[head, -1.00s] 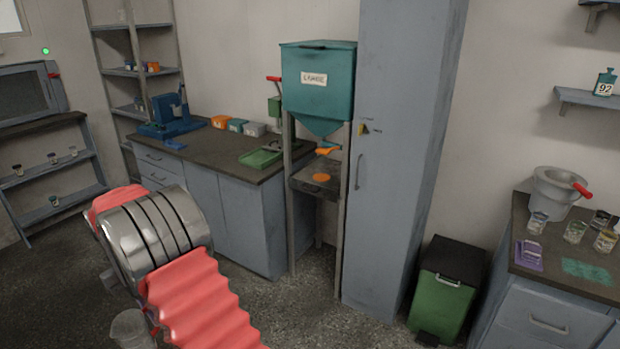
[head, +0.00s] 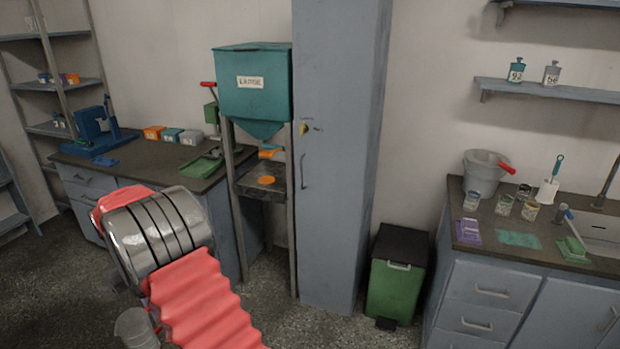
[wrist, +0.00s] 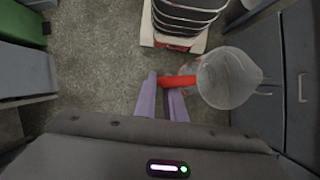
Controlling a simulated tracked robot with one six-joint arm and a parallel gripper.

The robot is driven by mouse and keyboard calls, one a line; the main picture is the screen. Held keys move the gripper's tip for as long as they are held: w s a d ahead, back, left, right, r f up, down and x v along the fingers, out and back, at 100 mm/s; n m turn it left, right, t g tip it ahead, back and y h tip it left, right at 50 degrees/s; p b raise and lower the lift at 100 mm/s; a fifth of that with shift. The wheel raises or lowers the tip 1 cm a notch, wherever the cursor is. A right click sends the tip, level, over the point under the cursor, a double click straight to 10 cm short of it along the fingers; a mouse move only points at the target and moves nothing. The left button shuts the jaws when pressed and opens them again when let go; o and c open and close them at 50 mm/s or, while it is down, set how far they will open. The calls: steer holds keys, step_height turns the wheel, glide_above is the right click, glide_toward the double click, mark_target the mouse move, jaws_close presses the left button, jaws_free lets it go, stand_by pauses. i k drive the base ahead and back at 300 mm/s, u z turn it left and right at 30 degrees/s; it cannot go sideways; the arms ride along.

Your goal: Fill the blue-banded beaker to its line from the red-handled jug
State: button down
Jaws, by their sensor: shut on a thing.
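In the wrist view my gripper (wrist: 165,88) has its purple fingers shut on the red handle of a clear jug (wrist: 230,80). The jug hangs over the floor and looks empty, though I cannot be sure. In the head view the jug (head: 134,328) shows at the bottom left, partly cut off by my arm. Several small glass beakers stand on the right-hand counter, far from my gripper.
The right counter (head: 485,252) also holds a grey pot (head: 485,172) with a red handle-like part, a purple block (head: 467,232), a green mat (head: 518,240) and a sink (head: 598,230). A green bin (head: 393,285) and tall cabinet (head: 340,150) stand left of it. Floor before them is clear.

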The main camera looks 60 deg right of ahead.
mark_target(471, 203)
steer(key=u, duration=0.25)
steer(key=i, duration=0.3)
steer(key=z, duration=2.85)
